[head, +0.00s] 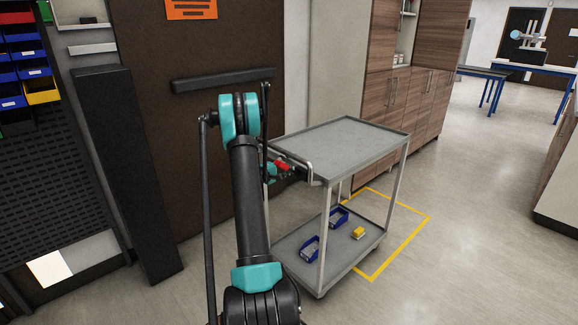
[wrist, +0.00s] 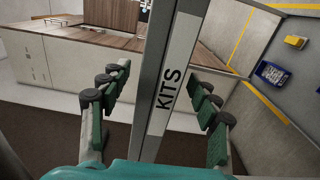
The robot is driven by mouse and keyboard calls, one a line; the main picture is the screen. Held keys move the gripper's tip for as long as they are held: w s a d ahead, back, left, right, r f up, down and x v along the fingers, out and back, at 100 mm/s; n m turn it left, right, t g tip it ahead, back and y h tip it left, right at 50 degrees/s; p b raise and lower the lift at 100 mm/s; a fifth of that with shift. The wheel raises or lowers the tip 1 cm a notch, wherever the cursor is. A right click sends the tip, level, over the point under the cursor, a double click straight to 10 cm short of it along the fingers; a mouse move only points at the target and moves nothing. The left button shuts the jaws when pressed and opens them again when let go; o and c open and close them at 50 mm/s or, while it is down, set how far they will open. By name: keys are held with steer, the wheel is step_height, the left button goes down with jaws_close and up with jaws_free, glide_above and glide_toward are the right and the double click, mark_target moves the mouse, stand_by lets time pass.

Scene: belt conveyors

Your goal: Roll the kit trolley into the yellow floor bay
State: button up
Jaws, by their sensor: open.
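The grey two-shelf kit trolley (head: 345,133) stands upright right of my arm. Contact is not clear.
Blue bins (head: 310,248) and a yellow block (head: 358,233) lie on the trolley's lower shelf. Wooden cabinets (head: 400,100) stand close behind the trolley. A dark upright panel (head: 120,170) and a brown door (head: 185,130) are at left. The floor at right is clear.

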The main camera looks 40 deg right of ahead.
steer(key=shift+d, duration=0.2)
jaws_close()
stand_by(0.4)
